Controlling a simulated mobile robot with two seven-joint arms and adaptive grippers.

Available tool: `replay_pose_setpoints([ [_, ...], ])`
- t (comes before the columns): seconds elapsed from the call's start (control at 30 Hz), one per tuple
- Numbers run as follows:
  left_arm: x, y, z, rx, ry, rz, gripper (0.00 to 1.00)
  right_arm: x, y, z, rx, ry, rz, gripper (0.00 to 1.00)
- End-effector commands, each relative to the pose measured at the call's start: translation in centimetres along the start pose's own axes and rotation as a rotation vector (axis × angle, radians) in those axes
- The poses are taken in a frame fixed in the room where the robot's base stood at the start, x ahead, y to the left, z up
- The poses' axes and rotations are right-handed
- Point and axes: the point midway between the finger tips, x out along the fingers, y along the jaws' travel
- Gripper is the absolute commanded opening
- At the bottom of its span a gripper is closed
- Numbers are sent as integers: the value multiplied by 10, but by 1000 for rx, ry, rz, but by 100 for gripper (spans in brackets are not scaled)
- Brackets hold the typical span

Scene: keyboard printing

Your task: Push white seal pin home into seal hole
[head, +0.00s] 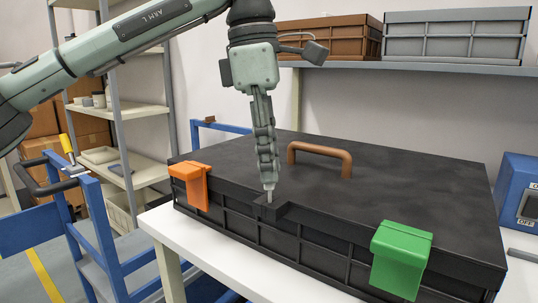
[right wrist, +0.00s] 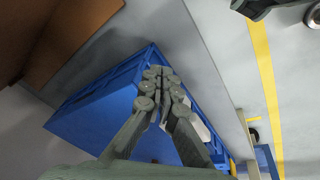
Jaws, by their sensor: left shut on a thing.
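A large black case (head: 400,180) with a closed lid and a brown handle (head: 320,156) lies on a white table. An orange latch (head: 196,187) and a green latch (head: 402,258) sit folded over its front edge. My left gripper (head: 268,186) points down over the front edge, between the latches, shut on the white seal pin (head: 269,196). Only a short pale piece of the pin shows below the fingertips, at a small black tab (head: 270,208). The seal hole is hidden, and I cannot tell how deep the pin sits. My right gripper (right wrist: 163,76) appears shut and empty in the right wrist view.
Brown (head: 328,38) and grey (head: 455,36) crates stand on a shelf behind the case. A blue cart (head: 95,215) and a metal rack (head: 118,110) are at the left. A blue switch box (head: 519,190) is at the right. The lid around the handle is clear.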

Motion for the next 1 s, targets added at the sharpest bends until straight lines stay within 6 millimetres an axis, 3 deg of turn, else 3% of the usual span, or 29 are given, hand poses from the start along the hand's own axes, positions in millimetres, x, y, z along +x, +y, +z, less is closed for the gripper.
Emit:
replay_pose_setpoints([
  [0.43,1,0,0,-1,0,0,0,0,0,0,0,0,0,0],
  [1.0,20,0,-3,-1,-1,0,0,12,-2,3,0,0,0,0],
])
